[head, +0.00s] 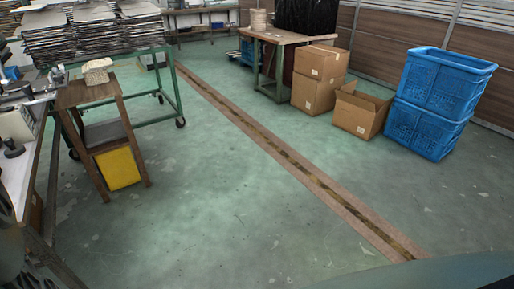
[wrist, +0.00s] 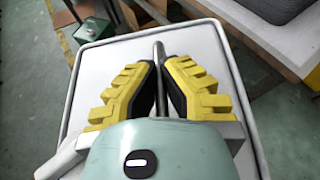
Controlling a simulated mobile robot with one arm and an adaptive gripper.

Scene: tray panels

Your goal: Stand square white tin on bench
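The square white tin (wrist: 92,58) fills the middle of the wrist view, with a raised rim and rounded corners. A thin dark bar (wrist: 159,50) runs along its middle. My gripper (wrist: 158,64), with yellow ribbed fingers and black pads, is closed in on this bar from both sides. The gripper body hides the tin's near part. The tin appears held over the green floor. In the head view I see neither the tin nor my gripper. A bench (head: 22,168) with a pale top stands at the head view's left edge, partly cut off.
A wooden stand (head: 92,92) with a yellow bin (head: 118,168) is beside the bench. Cartons (head: 319,62) and blue crates (head: 430,125) stand at right. The middle floor is clear. A pale wood-edged surface (wrist: 270,45) lies close right of the tin.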

